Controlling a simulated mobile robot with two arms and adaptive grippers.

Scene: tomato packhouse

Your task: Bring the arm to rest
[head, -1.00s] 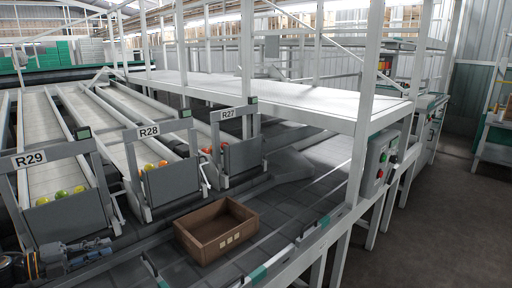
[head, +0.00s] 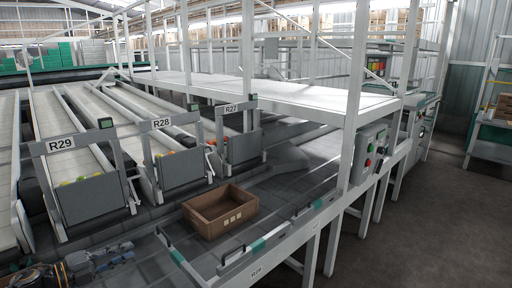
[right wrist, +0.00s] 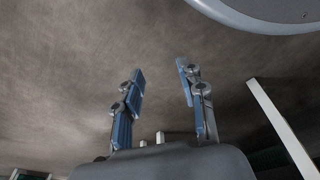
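My left gripper (head: 108,257) shows small at the lower left of the head view, low in front of the conveyor frame. Its blue-grey fingers are too small and dark to tell their opening. My right gripper (right wrist: 160,75) shows in the right wrist view with its two blue-padded fingers spread apart. Nothing is between them, and a brown-grey floor (right wrist: 150,40) is behind them. The right gripper is not seen in the head view.
An empty-looking brown crate (head: 220,212) sits on the grey conveyor ahead. Sloped lanes R29 (head: 85,200), R28 (head: 180,170) and R27 (head: 243,148) end behind it. A control box (head: 370,152) is on the frame. Open floor (head: 430,225) lies at the right.

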